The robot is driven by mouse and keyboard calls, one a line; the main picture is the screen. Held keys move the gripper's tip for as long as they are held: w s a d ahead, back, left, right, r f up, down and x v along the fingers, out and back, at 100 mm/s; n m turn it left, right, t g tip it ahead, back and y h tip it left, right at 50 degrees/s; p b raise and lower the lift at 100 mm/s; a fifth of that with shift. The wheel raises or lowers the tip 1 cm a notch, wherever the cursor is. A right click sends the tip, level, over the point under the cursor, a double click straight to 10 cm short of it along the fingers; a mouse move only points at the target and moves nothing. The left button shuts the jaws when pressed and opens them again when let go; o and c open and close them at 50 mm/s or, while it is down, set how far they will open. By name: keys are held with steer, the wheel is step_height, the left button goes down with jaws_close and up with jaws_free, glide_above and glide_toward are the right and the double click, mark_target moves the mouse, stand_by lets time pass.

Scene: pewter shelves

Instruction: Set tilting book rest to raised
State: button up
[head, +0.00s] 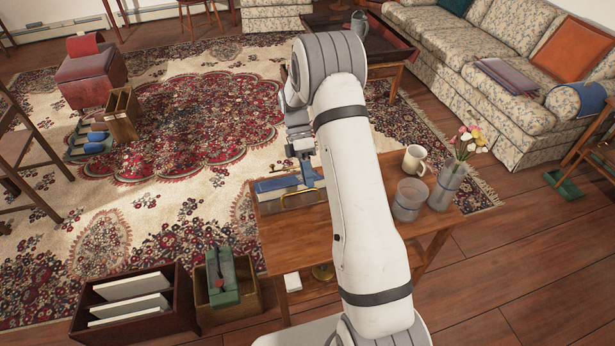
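A low blue-topped piece with a pale front and a brass-coloured bar (271,185) lies at the left end of the wooden table; it looks like the tilting book rest. It appears low and near flat, but its exact tilt is hard to tell. My gripper (306,174) points down over its right part, close to the blue top and the bar. Whether it touches them, and whether its fingers are open or shut, is too small to tell. My arm hides the middle of the table and perhaps part of the rest.
On the wooden table (440,222), right of my arm, stand a clear tumbler (409,200), a cream mug (414,160) and a glass vase with flowers (447,187). A dark crate (180,300) and a wooden box (252,290) stand on the floor at front left.

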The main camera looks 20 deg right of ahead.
steer(key=shift+o, duration=0.3)
steer(key=shift+s, duration=0.1)
steer(key=v, duration=0.7)
steer(key=shift+w+r, duration=0.25)
steer(key=shift+r, duration=0.05)
